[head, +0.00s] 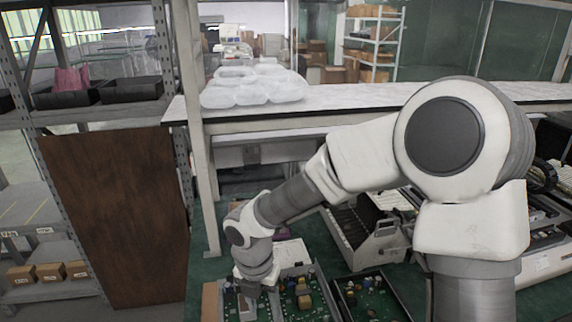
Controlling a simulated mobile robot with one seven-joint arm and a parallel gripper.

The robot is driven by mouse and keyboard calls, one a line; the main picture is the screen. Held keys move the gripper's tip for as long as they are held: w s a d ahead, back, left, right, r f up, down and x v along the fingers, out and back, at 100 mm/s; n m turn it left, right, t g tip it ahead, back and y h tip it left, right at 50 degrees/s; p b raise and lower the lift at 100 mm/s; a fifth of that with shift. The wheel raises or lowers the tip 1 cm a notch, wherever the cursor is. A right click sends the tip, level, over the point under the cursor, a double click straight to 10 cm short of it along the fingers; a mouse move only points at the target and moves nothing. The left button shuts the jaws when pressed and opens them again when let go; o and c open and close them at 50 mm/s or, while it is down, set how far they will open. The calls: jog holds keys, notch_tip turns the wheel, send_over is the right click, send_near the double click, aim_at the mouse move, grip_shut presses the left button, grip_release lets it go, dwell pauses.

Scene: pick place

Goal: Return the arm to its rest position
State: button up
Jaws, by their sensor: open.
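My arm reaches from the right side of the head view across to the lower middle and bends down. My gripper (250,290) points down at the near bench, just over or in front of a tray of green circuit boards (311,296). Its fingertips are small and partly lost against the boards. I see nothing clearly held in it. Whether it touches the boards cannot be told.
A second circuit board tray (372,299) lies to the right. Grey equipment (368,240) stands behind it. A white shelf (345,97) with clear plastic packs (254,84) crosses above the bench. A brown panel (115,215) and metal racks stand left.

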jog(key=s+d+r+m+t, duration=0.2)
jog(key=s+d+r+m, duration=0.4)
jog(key=m, duration=1)
jog(key=s+d+r+m+t, duration=0.3)
jog(key=s+d+r+m, duration=0.4)
jog(key=d+r+m, duration=0.6)
jog(key=m, duration=0.3)
jog(key=shift+s+d+r+m+y, duration=0.2)
jog(key=shift+d+r+m+y, duration=0.1)
jog(key=shift+r+y, duration=0.1)
